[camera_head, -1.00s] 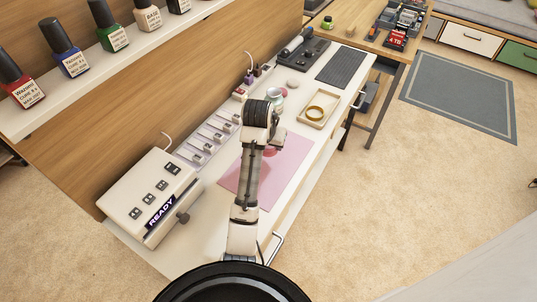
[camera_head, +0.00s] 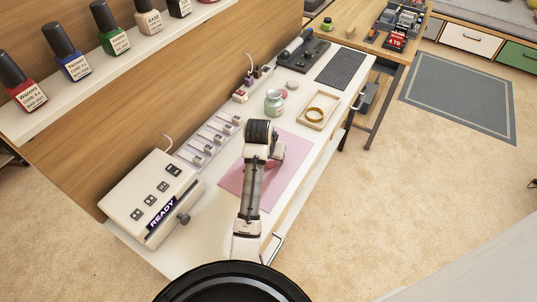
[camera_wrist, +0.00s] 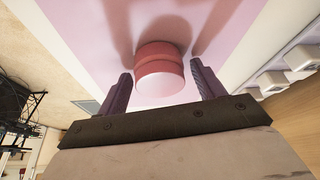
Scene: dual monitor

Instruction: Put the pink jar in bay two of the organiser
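The pink jar (camera_wrist: 160,70) stands on the pink mat (camera_head: 290,172), seen in the wrist view as a short reddish-pink cylinder with a band around it. My gripper (camera_wrist: 162,72) is open, with one finger on each side of the jar and a visible gap on both sides. In the head view my gripper (camera_head: 275,150) is over the mat, and my arm hides most of the jar. A row of several pale lilac bays with white fronts (camera_head: 212,139), which looks like the organiser, runs along the back panel. I cannot read its bay numbers.
A white box marked READY (camera_head: 152,198) stands at the near left. A greenish jar (camera_head: 273,103) and a tray with a gold ring (camera_head: 318,110) stand beyond the mat. A shelf of polish bottles (camera_head: 110,32) overhangs at upper left.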

